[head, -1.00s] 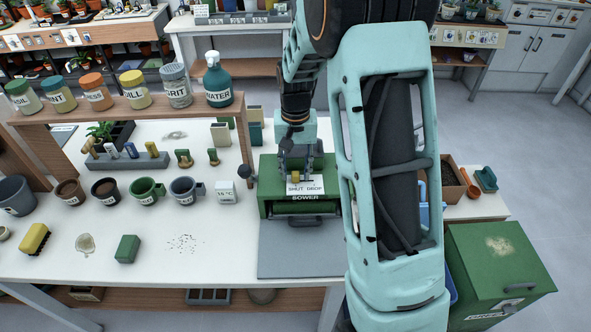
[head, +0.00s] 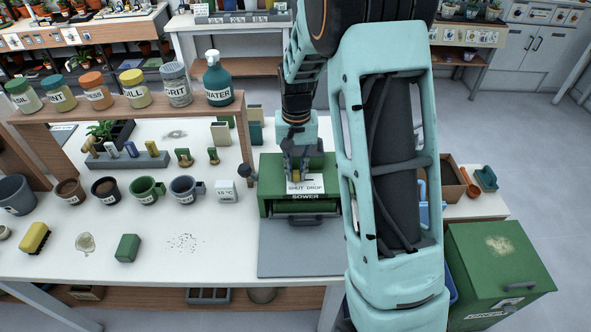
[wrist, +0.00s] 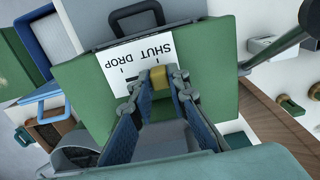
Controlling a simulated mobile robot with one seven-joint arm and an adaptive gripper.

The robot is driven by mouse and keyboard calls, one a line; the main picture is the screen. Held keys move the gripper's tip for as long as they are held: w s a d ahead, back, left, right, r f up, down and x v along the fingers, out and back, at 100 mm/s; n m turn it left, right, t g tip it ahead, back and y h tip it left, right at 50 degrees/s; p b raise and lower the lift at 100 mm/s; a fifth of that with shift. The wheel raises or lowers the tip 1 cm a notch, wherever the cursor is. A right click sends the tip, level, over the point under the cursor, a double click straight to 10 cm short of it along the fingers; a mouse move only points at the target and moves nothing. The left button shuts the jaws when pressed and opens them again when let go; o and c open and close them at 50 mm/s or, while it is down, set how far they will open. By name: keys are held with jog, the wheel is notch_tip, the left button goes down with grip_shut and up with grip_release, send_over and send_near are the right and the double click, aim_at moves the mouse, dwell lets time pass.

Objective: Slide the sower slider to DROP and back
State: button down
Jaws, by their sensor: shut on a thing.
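The green sower (head: 272,191) stands on the bench, with a white SHUT / DROP label (head: 318,187) on its top. In the wrist view the label (wrist: 120,64) is upside down, with SHUT to the right of DROP. The small yellow slider knob (wrist: 180,75) is beside the SHUT end of the label. My gripper (head: 299,177) points down over the sower's top and is shut on the knob. In the wrist view its fingers (wrist: 160,84) close about the knob and hide part of it. The slot is mostly hidden.
A grey mat (head: 298,250) lies before the sower. A dark round-ended lever (head: 246,171) sticks out at its left, near a white 15 °C block (head: 227,191). Mugs and pots stand farther left. My arm covers the area to the right.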

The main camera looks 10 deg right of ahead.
jog(key=d, duration=0.2)
jog(key=s+d+b, duration=0.1)
jog(key=d, duration=0.2)
jog(key=shift+d, duration=0.1)
jog(key=c, duration=1.8)
grip_release()
jog(key=shift+d, duration=0.1)
jog(key=shift+c, duration=0.2)
jog(key=shift+r, duration=0.1)
jog(key=shift+r, duration=0.25)
notch_tip(320, 180, up, 11)
jog(key=shift+r, duration=0.2)
